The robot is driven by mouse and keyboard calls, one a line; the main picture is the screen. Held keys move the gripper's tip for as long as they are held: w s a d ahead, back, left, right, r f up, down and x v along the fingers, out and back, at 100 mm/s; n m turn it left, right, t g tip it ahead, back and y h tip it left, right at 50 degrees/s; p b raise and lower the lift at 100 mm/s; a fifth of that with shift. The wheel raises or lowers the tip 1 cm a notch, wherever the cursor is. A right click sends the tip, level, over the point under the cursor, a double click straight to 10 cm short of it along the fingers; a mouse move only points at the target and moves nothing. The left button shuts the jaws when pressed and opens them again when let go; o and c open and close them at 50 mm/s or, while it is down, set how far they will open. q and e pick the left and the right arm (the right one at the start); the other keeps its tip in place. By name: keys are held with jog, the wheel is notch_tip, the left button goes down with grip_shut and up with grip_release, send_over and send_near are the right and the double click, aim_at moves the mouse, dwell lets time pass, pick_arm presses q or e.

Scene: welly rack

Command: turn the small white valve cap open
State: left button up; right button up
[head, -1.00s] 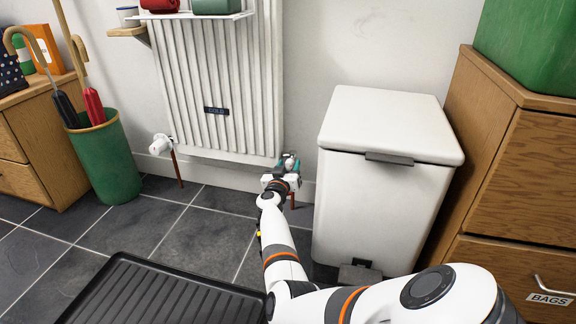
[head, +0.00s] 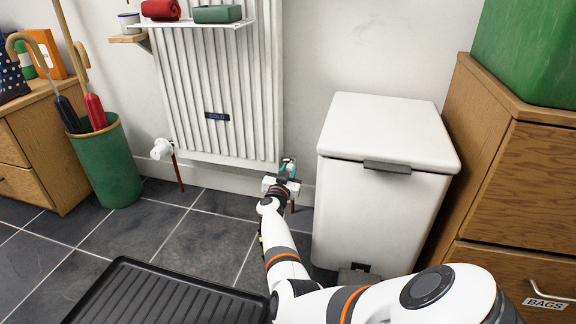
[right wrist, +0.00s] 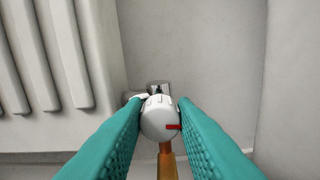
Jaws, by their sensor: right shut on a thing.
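The small white valve cap (right wrist: 160,118) sits at the radiator's lower right corner, on top of a copper-coloured pipe. A red mark shows on the right side of its face. My right gripper (head: 288,168) has its teal fingers on either side of the cap, shut on it. The right wrist view shows both fingers (right wrist: 160,106) against the cap's sides. In the head view the fingers and wrist mostly hide the cap. My left gripper is not in view.
The ribbed white radiator (head: 215,90) is just left of the cap. A white pedal bin (head: 385,150) stands close on the right. Another white valve (head: 161,148) is at the radiator's lower left. A black tray (head: 165,295) lies on the floor in front.

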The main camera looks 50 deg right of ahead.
jog(key=m, duration=0.3)
jog(key=shift+m+p, duration=0.4)
jog(key=m, duration=0.4)
jog(key=shift+s+f+m, duration=0.1)
jog(key=shift+f+m, duration=0.05)
jog(key=shift+m, duration=0.15)
jog(key=m, duration=0.4)
jog(key=shift+f+m, duration=0.1)
jog(key=shift+m, duration=0.2)
jog(key=m+b, duration=0.1)
jog(key=m, duration=0.2)
jog(key=shift+f+m, duration=0.1)
jog(key=shift+m, duration=0.2)
jog(key=m+b, duration=0.2)
jog(key=m, duration=0.3)
jog(key=shift+f+m, duration=0.1)
jog(key=shift+m, duration=0.2)
jog(key=m+b, duration=0.3)
jog(key=m, duration=0.3)
jog(key=m+b, duration=0.1)
jog(key=m, duration=0.1)
jog(key=shift+m, duration=2.3)
